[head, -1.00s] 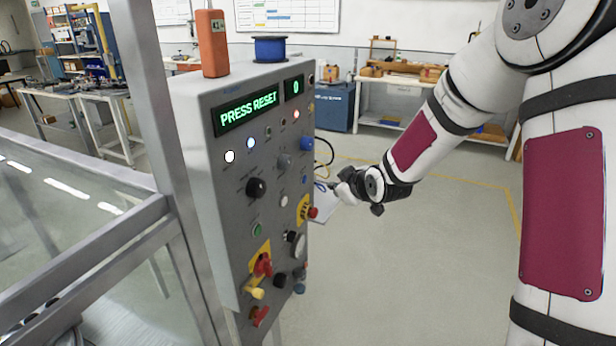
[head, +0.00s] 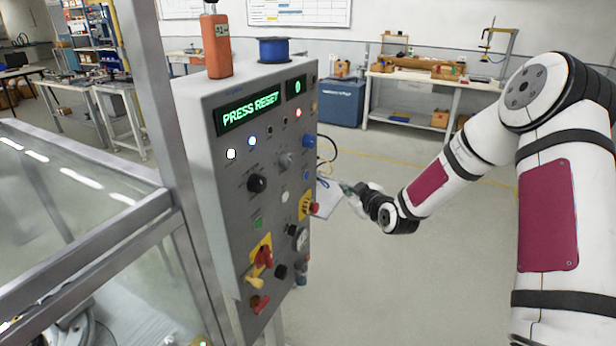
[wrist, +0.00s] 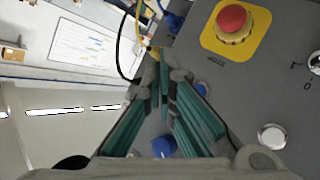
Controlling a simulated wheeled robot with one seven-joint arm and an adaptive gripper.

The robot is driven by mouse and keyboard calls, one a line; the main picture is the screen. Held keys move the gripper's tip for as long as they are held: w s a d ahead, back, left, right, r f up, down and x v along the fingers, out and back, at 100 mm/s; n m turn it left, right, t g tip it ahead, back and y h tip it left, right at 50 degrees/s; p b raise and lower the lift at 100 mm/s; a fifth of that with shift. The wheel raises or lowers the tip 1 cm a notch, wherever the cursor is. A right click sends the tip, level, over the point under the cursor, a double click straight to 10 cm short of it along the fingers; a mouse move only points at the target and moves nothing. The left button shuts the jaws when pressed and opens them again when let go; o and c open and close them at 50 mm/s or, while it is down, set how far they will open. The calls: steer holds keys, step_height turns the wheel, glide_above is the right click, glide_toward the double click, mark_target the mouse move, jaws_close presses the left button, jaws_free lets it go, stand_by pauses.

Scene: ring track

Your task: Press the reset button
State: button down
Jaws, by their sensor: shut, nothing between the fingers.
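The grey control panel (head: 235,190) stands in front of me, and its green display (head: 250,112) reads "PRESS RESET". Its face carries several knobs, lamps and buttons, including a blue button (head: 309,141) at the upper right and a green one (head: 257,223) lower down. Labels are too small to read, so I cannot tell which is reset. My gripper (head: 347,187) is shut and empty, just right of the panel. In the wrist view my gripper's teal fingers (wrist: 165,78) lie in front of the panel, with a blue button (wrist: 164,146) behind them. No contact is visible.
A red mushroom button (wrist: 233,18) on a yellow plate lies beyond the fingers in the wrist view. A metal frame with clear panes (head: 165,120) stands left of the panel. Cables (head: 328,155) hang at its right side. The floor (head: 430,285) on the right is clear.

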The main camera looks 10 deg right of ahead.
steer(key=w+a+b, duration=0.3)
steer(key=w+a, duration=0.2)
steer(key=a, duration=0.2)
stand_by(0.4)
steer(key=shift+w+a, duration=0.15)
stand_by(1.2)
steer(key=shift+w+a, duration=0.2)
steer(key=shift+a, duration=0.05)
steer(key=shift+w+a, duration=0.25)
steer(key=shift+a, duration=0.1)
stand_by(0.8)
stand_by(0.3)
steer(key=shift+s+d, duration=0.55)
steer(key=shift+d, duration=0.1)
steer(key=shift+s+d+p, duration=0.5)
steer(key=shift+s+d, duration=0.25)
steer(key=shift+d, duration=0.3)
steer(key=shift+s+d+p, duration=0.45)
steer(key=shift+s+d, duration=0.25)
steer(key=shift+d, duration=0.3)
